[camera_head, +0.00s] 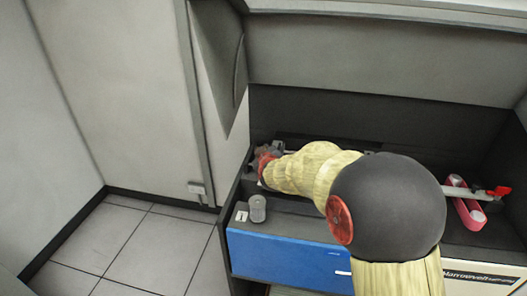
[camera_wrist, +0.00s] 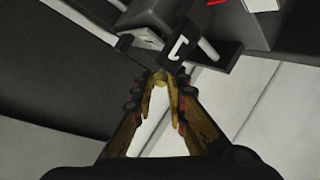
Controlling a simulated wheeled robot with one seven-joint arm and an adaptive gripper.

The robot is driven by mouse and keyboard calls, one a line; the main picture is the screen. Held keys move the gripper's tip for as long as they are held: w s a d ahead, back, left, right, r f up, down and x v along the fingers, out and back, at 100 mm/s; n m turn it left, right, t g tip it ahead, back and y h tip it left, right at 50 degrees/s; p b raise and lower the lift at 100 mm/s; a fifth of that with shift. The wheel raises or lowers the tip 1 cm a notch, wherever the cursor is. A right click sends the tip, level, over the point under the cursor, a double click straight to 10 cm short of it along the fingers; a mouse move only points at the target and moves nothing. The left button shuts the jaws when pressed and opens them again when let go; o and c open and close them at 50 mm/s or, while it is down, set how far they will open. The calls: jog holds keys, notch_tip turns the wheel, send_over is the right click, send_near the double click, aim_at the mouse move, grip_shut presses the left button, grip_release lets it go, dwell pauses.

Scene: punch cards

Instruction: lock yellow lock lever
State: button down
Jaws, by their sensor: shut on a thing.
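My gripper (camera_wrist: 160,84) is shut in the wrist view, its two yellow-brown fingers meeting at the tips. A small yellow piece, seemingly the yellow lock lever (camera_wrist: 159,79), shows between the fingertips, mostly hidden by them. Just beyond it are a grey block and a black bracket with a white mark (camera_wrist: 178,48). In the head view my gripper is at the far left end of the dark machine bed, by the side wall, and my arm hides most of that spot. The lever cannot be made out there.
A grey cylindrical knob (camera_head: 257,208) stands on the left front ledge above a blue panel (camera_head: 285,262). At the right are a metal bar with a red tip (camera_head: 499,191) and a pink-red part (camera_head: 469,212). The side wall (camera_head: 222,110) stands close at left.

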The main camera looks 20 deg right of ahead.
jog(key=c, duration=2.1)
grip_release()
jog(key=shift+s+a+f, duration=0.1)
jog(key=shift+s+f, duration=0.05)
jog(key=shift+f, duration=0.05)
jog(key=o, duration=0.4)
jog(key=shift+r, duration=0.1)
jog(key=shift+c, duration=0.2)
jog(key=v, duration=1.2)
